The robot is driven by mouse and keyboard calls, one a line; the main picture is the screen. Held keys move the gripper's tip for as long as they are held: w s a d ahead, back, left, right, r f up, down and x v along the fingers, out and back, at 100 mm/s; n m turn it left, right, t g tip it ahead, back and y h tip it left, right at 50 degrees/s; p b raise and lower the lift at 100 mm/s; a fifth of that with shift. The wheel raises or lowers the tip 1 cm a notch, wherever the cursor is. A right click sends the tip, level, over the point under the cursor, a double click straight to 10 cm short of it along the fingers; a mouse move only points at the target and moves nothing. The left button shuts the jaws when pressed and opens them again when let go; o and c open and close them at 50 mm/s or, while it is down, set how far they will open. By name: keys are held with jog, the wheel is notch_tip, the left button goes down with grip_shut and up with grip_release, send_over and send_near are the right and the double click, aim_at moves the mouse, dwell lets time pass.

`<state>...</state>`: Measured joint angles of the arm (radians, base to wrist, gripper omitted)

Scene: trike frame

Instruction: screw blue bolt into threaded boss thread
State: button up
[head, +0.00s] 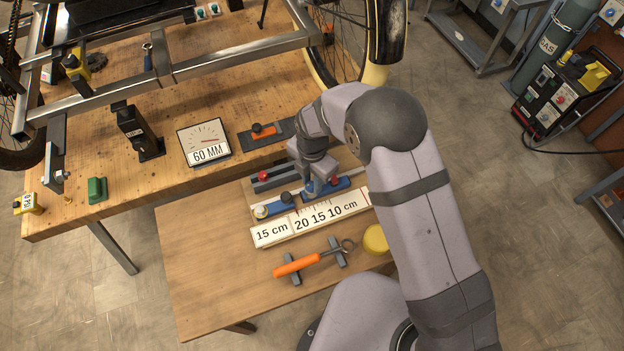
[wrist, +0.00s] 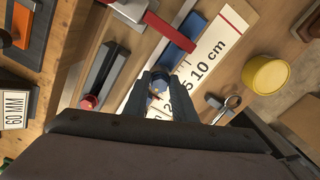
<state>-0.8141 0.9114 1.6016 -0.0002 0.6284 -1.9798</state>
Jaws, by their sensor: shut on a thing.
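My gripper (wrist: 160,92) points down over the small front table, with its two dark fingers close together. Between the fingertips in the wrist view is a small blue piece with a paler face, which looks like the blue bolt (wrist: 158,84). In the head view my gripper (head: 316,188) is over the blue bar of the measuring fixture, and the bolt is not clearly visible there. I cannot tell whether the bolt touches the fixture. I cannot surely pick out the threaded boss in either view.
A numbered scale (head: 272,233) lies beside the blue bar (head: 275,209). An orange-handled tool (head: 297,265) rests on grey cradles in front, and a yellow round container (head: 376,239) stands near my arm. The workbench behind carries the metal trike frame (head: 240,62) and a 60 MM gauge (head: 204,142).

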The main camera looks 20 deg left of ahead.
jog(key=shift+m, duration=0.3)
jog(key=shift+m, duration=0.9)
jog(key=shift+m, duration=0.9)
jog(key=shift+s+d, duration=0.1)
jog(key=shift+m, duration=0.9)
